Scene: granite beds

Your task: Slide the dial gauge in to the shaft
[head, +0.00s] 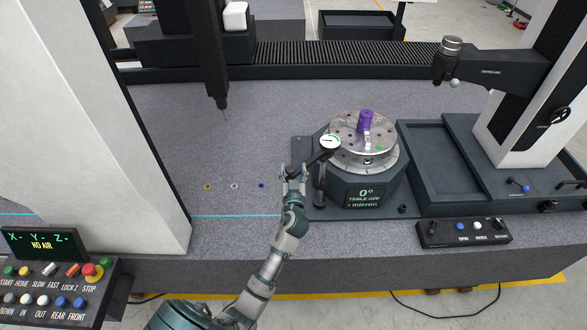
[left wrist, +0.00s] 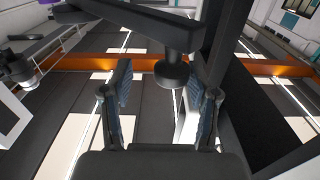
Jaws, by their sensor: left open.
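The dial gauge (head: 330,142) has a round white face and sits on a dark arm over the near left edge of the round turntable (head: 378,138). The arm is carried by a dark post (head: 320,186). A purple cylinder (head: 366,119), likely the shaft, stands upright on the turntable, apart from the gauge face. My left gripper (head: 293,172) is open, just left of the gauge's arm. In the left wrist view my two fingers (left wrist: 158,92) stand apart, with a dark round knob (left wrist: 172,73) on a dark arm showing between and beyond them. My right gripper is out of view.
The turntable sits on a base with a green display (head: 365,196). A black probe column (head: 215,70) hangs at the back left. Small coloured rings (head: 234,186) lie on the granite (head: 160,130). A switch box (head: 465,232) sits at the front right. The granite left of the gripper is mostly clear.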

